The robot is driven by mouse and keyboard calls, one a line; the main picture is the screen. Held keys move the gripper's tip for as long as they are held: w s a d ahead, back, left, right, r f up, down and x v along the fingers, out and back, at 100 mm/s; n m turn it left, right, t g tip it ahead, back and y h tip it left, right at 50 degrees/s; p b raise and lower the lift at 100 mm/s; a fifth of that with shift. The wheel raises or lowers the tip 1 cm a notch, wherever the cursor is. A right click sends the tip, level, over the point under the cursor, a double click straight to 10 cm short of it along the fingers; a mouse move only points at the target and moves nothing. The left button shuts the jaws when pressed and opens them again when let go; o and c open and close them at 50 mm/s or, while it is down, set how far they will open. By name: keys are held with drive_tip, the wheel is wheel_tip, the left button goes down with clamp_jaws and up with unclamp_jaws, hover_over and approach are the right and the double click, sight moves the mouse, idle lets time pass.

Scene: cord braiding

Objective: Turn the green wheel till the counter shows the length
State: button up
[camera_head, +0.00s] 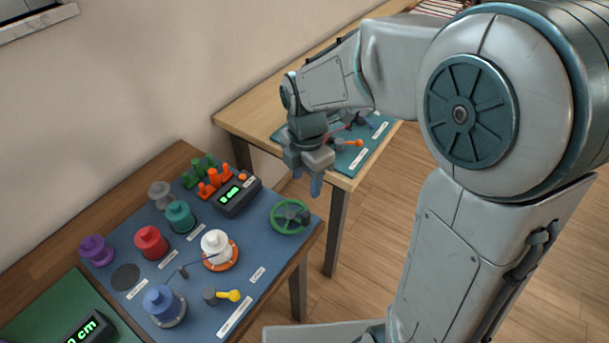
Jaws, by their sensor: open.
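The green wheel (290,216) lies at the right end of the blue board (262,296), near the table's edge. A dark counter box (237,197) with lit green digits stands left of the wheel; its digits are too small to read surely. A second dark display (88,331) at the lower left, on a green board, ends in "0 cm"; its left part is cut off or unclear. My gripper (307,184) is open and empty, fingers pointing down, above and just behind the wheel in the picture, apart from it.
Orange pegs (213,184) stand behind the counter. Another table (232,118) stands behind my gripper.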

sight(305, 213)
wheel_tip(305, 213, down, 14)
drive_tip(key=shift+r, duration=0.1)
idle(0.5)
drive_tip(key=shift+w, duration=0.1)
clamp_jaws()
